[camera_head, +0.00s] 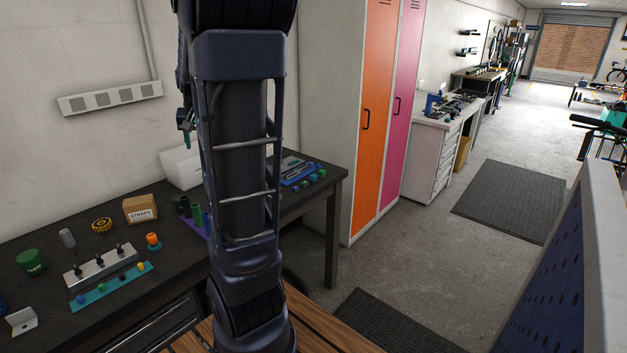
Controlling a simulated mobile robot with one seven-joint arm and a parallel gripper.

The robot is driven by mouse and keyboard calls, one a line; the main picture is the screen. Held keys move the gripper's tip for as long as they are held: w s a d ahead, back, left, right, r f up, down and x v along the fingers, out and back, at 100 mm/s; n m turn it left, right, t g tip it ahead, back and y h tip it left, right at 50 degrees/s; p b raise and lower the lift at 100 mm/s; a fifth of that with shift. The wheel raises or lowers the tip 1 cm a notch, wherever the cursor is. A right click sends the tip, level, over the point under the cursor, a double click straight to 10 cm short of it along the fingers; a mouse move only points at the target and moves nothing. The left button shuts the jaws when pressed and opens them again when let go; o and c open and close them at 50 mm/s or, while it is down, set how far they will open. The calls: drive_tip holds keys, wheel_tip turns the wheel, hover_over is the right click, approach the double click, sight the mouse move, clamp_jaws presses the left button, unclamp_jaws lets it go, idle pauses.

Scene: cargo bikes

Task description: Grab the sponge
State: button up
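I cannot make out a sponge in the head view. My arm stands upright in the middle and hides part of the dark workbench (60,250) and what lies behind it. The end of my arm, with my gripper (186,140), shows small at the left edge of the upper arm, above a white box on the bench. It is partly hidden, and whether its fingers are open or shut cannot be told.
The bench holds a STRAPS box (141,209), a yellow-black round item (102,225), a green tub (31,262), a metal rack (100,265) and a teal strip (112,288). Orange and pink lockers (378,120) stand behind. Open floor with dark mats (512,200) lies right, beside a blue perforated panel (560,270).

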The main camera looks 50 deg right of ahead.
drive_tip(key=w+d+f+m+h, duration=0.1)
drive_tip(key=w+d+f+m, duration=0.15)
drive_tip(key=d, duration=0.35)
drive_tip(key=w+d+f+m, duration=0.1)
drive_tip(key=w+d, duration=0.2)
drive_tip(key=d, duration=0.4)
drive_tip(key=m+g+h, duration=0.2)
drive_tip(key=m+g, duration=0.2)
drive_tip(key=m, duration=0.4)
approach(313, 175)
drive_tip(key=shift+n+h, duration=0.25)
drive_tip(key=shift+h, duration=0.05)
drive_tip(key=x, duration=0.9)
drive_tip(key=shift+a+f, duration=0.1)
drive_tip(key=shift+f, duration=0.15)
drive_tip(key=shift+c, duration=0.4)
drive_tip(key=c, duration=1)
